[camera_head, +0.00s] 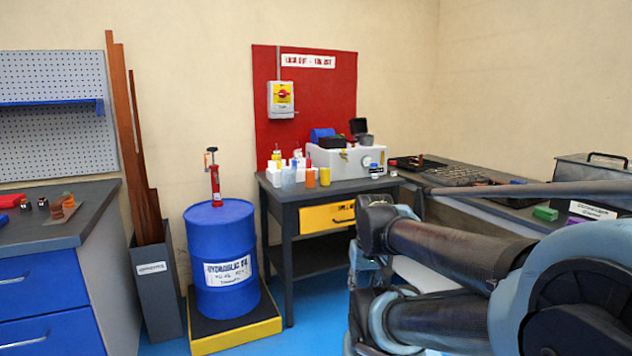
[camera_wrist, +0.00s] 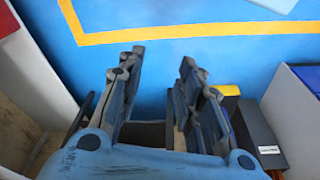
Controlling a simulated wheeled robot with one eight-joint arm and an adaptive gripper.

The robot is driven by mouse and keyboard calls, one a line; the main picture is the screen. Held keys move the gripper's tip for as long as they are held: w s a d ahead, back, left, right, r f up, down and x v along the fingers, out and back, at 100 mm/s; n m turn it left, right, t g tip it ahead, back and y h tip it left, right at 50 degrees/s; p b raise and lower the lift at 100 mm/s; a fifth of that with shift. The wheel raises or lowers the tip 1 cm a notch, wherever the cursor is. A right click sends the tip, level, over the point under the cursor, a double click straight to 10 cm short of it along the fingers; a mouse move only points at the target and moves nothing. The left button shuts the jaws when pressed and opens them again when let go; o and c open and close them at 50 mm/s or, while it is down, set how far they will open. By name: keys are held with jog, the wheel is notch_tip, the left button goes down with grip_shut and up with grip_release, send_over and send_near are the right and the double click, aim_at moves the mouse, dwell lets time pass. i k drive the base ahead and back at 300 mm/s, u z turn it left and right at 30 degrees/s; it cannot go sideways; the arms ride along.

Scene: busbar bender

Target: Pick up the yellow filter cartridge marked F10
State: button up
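A small yellow cylinder (camera_head: 325,177) stands upright near the front edge of the small dark table (camera_head: 290,196). It may be the F10 filter cartridge, but no marking on it can be read. An orange cylinder (camera_head: 310,178) stands just left of it. My gripper (camera_wrist: 162,58) is open and empty in the wrist view, with blue floor beyond its fingers. No cartridge shows in the wrist view. In the head view my arm fills the lower right, and its end is down beside the table's right side, apart from the cylinder.
A blue drum (camera_head: 222,262) with a red pump stands on a yellow-edged platform left of the table. A workbench (camera_head: 455,190) adjoins on the right. Blue floor is open in front.

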aim_at(325, 171)
jog(key=u, duration=0.3)
jog(key=i, duration=0.35)
jog(key=u, duration=0.65)
jog(key=i, duration=1.5)
jog(key=z, duration=0.45)
